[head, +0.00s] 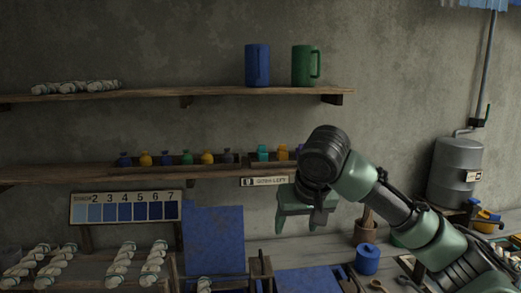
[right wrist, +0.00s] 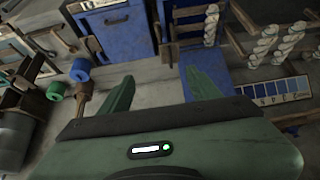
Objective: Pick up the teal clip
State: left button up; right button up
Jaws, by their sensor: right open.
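A small teal item (head: 263,153), which may be the teal clip, stands on the lower wall shelf in the head view, left of a yellow one (head: 283,153) and a blue one partly hidden by my arm. It is too small to make out its shape. My right gripper (head: 297,226) hangs below and to the right of it, pointing down, apart from the shelf. The gripper also shows in the right wrist view (right wrist: 158,78), with its two green fingers apart and nothing between them. My left gripper is out of view.
The lower shelf (head: 60,174) also holds several small coloured bottles. The upper shelf (head: 150,97) carries a blue mug (head: 257,65) and a green mug (head: 301,66). A numbered colour card (head: 125,208), yarn skeins (head: 122,262) and a blue spool (head: 367,259) are below.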

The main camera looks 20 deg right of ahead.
aim_at(262, 155)
jog(key=i+l, duration=0.2)
jog(key=i, duration=0.35)
jog(key=i+l, duration=0.2)
jog(key=i, duration=0.3)
jog(key=i+l, duration=0.2)
jog(key=i, duration=0.35)
